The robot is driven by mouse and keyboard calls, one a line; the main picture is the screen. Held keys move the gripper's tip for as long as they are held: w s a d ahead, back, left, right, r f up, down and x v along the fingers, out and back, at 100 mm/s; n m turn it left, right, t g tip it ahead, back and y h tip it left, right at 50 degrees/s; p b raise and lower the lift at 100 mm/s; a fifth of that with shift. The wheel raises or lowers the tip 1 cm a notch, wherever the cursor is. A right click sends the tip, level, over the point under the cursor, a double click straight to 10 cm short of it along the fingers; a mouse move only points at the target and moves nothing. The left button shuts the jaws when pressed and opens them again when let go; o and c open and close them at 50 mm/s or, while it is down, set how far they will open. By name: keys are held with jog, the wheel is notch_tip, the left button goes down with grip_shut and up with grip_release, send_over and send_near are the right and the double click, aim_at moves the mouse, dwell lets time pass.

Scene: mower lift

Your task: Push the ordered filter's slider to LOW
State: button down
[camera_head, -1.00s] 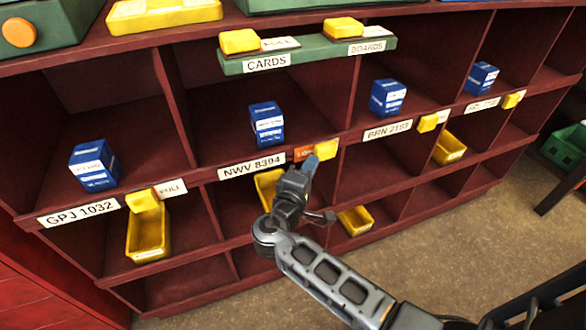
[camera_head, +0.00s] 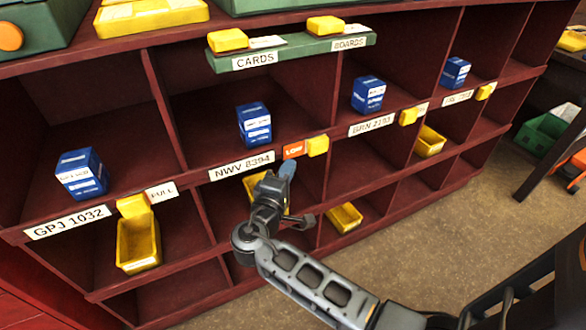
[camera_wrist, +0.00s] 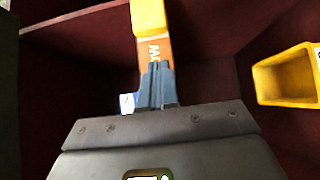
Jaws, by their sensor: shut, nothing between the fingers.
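The slider of the NWV 8394 slot is a yellow block (camera_head: 317,146) at the right end of its rail. The orange LOW label (camera_head: 294,150) shows to its left, beside the NWV 8394 plate (camera_head: 242,166). My gripper (camera_head: 287,170) is shut and empty, its blue fingertips just below the LOW label, left of and apart from the slider in the head view. In the wrist view the fingertips (camera_wrist: 158,75) overlap the lower end of the orange label (camera_wrist: 153,48), with the yellow slider (camera_wrist: 148,18) beyond. Whether they touch the rail cannot be told.
The GPJ 1032 slider (camera_head: 133,206) is at the left, with FULL showing. The BRN 2193 slider (camera_head: 408,117) has a pale label to its right. Blue boxes, such as one above NWV 8394 (camera_head: 254,124), stand in compartments. A yellow bin (camera_head: 345,217) sits low right of my gripper.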

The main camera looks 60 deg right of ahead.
jog(key=s+a, duration=0.1)
jog(key=a, duration=0.7)
jog(key=shift+s+b, duration=0.3)
jog(key=shift+s, duration=0.05)
jog(key=shift+a, duration=0.1)
